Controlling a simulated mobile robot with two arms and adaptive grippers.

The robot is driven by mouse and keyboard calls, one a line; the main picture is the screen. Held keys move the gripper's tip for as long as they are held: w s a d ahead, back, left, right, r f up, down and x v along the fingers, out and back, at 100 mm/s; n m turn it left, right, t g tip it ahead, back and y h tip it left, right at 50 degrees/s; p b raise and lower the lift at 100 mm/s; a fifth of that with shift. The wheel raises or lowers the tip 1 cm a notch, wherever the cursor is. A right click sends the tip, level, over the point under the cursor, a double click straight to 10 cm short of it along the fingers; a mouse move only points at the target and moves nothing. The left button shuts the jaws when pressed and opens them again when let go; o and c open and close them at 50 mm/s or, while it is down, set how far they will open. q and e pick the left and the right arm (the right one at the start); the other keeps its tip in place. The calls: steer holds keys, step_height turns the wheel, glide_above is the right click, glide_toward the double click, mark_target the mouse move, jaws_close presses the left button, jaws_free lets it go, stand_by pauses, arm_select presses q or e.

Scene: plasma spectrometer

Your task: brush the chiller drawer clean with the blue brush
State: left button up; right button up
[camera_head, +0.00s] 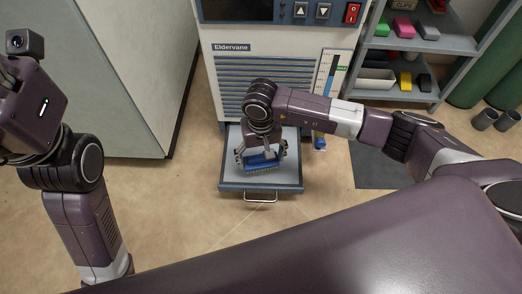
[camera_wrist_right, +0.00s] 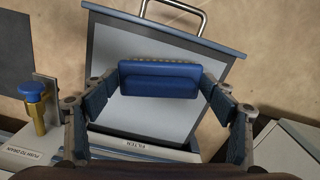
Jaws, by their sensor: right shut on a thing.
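The blue brush (camera_head: 262,162) is held by my right gripper (camera_head: 262,158), low over the open chiller drawer (camera_head: 284,183). In the right wrist view the brush (camera_wrist_right: 160,80) spans between the two fingers of the right gripper (camera_wrist_right: 158,84), with a yellowish bristle edge along its far side. The drawer (camera_wrist_right: 110,42) has a pale grey floor, a blue front rim and a metal handle. Whether the bristles touch the floor cannot be told. My left arm is at the left of the head view; its gripper fingers do not show.
The Eldervane chiller (camera_head: 231,82) stands behind the drawer. A blue-knobbed brass valve (camera_wrist_right: 34,92) is beside the drawer. A shelf (camera_head: 398,95) with coloured boxes is at the right, and a large pale cabinet (camera_head: 130,70) at the left. The floor before the drawer is clear.

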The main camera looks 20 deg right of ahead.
steer(key=shift+r+p, duration=0.6)
steer(key=shift+r, duration=0.7)
